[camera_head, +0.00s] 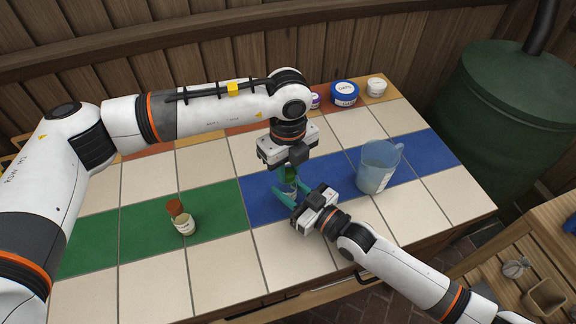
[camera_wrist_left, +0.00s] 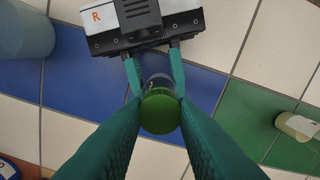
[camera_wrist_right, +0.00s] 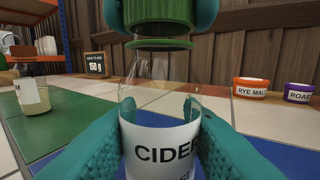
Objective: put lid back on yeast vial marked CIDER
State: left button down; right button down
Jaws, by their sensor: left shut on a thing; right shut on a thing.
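The glass vial marked CIDER (camera_wrist_right: 160,140) stands upright between the fingers of my right gripper (camera_head: 287,192), which is shut on it over the blue tiles. It also shows in the left wrist view (camera_wrist_left: 157,80). The green lid (camera_wrist_right: 160,30) is held by my left gripper (camera_wrist_left: 160,112), which is shut on it from above. The lid is level and roughly in line over the vial in the right wrist view. The lid (camera_wrist_left: 160,113) covers most of the vial's top in the left wrist view. Whether the lid touches the glass I cannot tell.
Another vial (camera_head: 184,223) with a brown-orange lid stands on the green tiles to the left. A clear blue jug (camera_head: 376,170) stands right of my grippers. A blue jar (camera_head: 344,93) and a white jar (camera_head: 376,87) stand at the back. Front tiles are clear.

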pick_arm(q)
jog(key=m, duration=1.4)
jog(key=shift+m, duration=0.3)
jog(key=m, duration=1.2)
jog(key=shift+m, duration=0.4)
jog(key=m, duration=1)
jog(key=shift+m, duration=0.3)
jog(key=m, duration=0.5)
jog(key=shift+f, duration=0.1)
jog(key=c, duration=1.1)
grip_release()
